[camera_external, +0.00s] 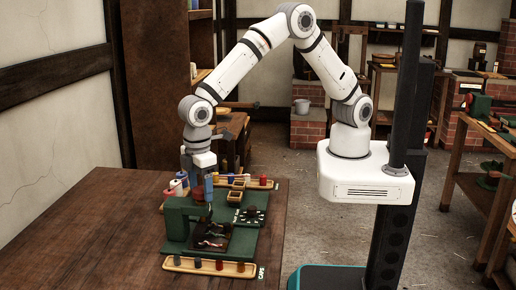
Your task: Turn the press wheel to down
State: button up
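A green press (180,219) stands on a green base plate near the right side of the brown table. The press wheel cannot be made out clearly; it may be hidden behind my wrist or too small to tell, so its setting does not show. A blue upright part (208,188) stands at the top of the press. My gripper (199,178) points down just above and behind the press. It is too small and partly covered to show whether its fingers are open, or whether they touch the press.
A wooden tray of small coloured caps (190,265) lies in front of the press. Another tray (268,187) and small wooden boxes (237,189) are behind it. Coloured spools (172,190) stand at the back left. The table's left part (90,235) is clear.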

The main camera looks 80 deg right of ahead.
jog(key=c, duration=0.9)
